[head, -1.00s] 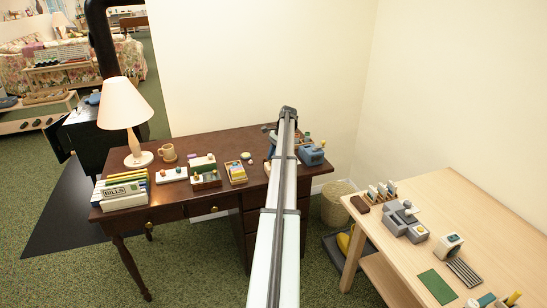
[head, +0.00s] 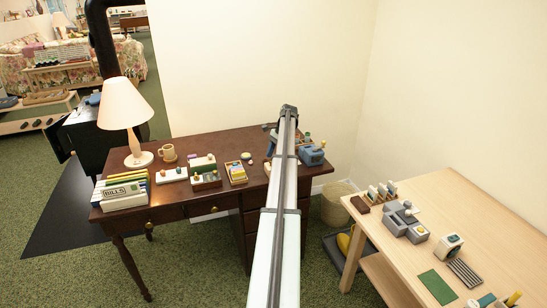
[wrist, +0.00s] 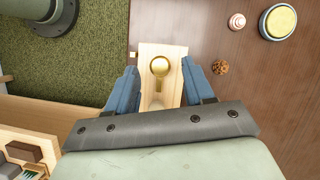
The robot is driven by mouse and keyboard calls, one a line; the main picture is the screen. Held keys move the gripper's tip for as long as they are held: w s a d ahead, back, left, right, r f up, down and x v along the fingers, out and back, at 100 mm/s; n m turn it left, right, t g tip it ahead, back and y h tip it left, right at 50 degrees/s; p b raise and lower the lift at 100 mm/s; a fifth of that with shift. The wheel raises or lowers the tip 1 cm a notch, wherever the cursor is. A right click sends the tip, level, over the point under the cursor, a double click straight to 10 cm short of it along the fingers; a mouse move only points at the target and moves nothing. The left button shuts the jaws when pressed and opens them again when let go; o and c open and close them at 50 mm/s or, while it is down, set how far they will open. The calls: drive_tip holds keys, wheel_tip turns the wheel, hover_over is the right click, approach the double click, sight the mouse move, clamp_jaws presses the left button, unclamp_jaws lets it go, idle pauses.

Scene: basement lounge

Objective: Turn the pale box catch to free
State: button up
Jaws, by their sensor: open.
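The pale box (wrist: 150,52) lies at the desk's edge in the wrist view, with a brass round-headed catch (wrist: 160,67) on its upper face. The catch's narrower part runs down towards my gripper. My gripper (wrist: 159,72) is open, its blue fingers standing apart on the left and right of the box and catch. Nothing is seen held between them. Whether a finger touches the box, I cannot tell. In the head view my arm reaches over the dark desk (head: 225,145) and hides most of the box area and the gripper.
In the wrist view a small brown object (wrist: 220,67), a pinkish cone-like piece (wrist: 237,21) and a yellow-topped round tin (wrist: 278,22) stand to the right. Green carpet (wrist: 100,60) lies beyond the desk edge. A pale table (head: 440,195) with several objects stands right.

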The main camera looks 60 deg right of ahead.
drive_tip(key=v, duration=1.3)
